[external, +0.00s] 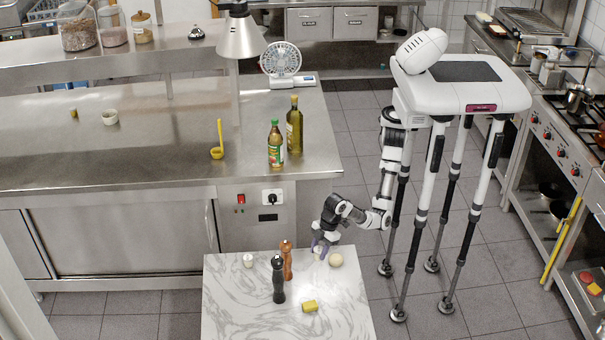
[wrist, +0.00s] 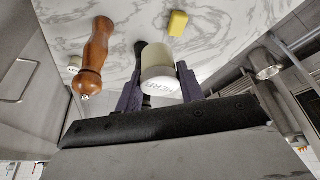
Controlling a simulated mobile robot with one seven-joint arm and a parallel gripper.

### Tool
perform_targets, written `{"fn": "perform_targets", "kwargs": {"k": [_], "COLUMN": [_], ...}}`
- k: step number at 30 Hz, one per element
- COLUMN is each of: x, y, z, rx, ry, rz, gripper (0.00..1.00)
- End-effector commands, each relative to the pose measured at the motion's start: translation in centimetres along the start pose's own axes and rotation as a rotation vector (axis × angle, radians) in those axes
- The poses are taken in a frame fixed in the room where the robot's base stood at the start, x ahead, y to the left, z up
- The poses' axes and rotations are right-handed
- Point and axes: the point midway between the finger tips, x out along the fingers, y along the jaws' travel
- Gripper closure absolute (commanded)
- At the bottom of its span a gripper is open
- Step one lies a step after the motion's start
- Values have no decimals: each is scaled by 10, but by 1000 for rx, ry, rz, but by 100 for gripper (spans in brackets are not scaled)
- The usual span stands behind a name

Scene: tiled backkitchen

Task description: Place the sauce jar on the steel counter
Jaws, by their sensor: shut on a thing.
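My gripper (external: 320,247) is low over the marble-topped table, near its back edge. In the wrist view its dark purple fingers (wrist: 158,92) are shut on a small cream jar (wrist: 157,58) with a white lettered lid, which appears to be the sauce jar.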

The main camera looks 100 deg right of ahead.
Motion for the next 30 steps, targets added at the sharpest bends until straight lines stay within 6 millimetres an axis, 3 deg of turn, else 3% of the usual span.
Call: {"fn": "perform_targets", "kwargs": {"k": [5, 8, 12, 18, 25, 30], "x": [-28, -49, -89, -157, -243, -304], "y": [36, 68, 125, 210, 302, 367], "z": [-31, -51, -79, -103, -107, -85], "rx": [132, 236, 418, 692, 996, 1171], "ry": [2, 4, 3, 3, 4, 4], "rz": [47, 90, 165, 280, 406, 480], "gripper": [86, 86, 86, 86, 86, 86]}}
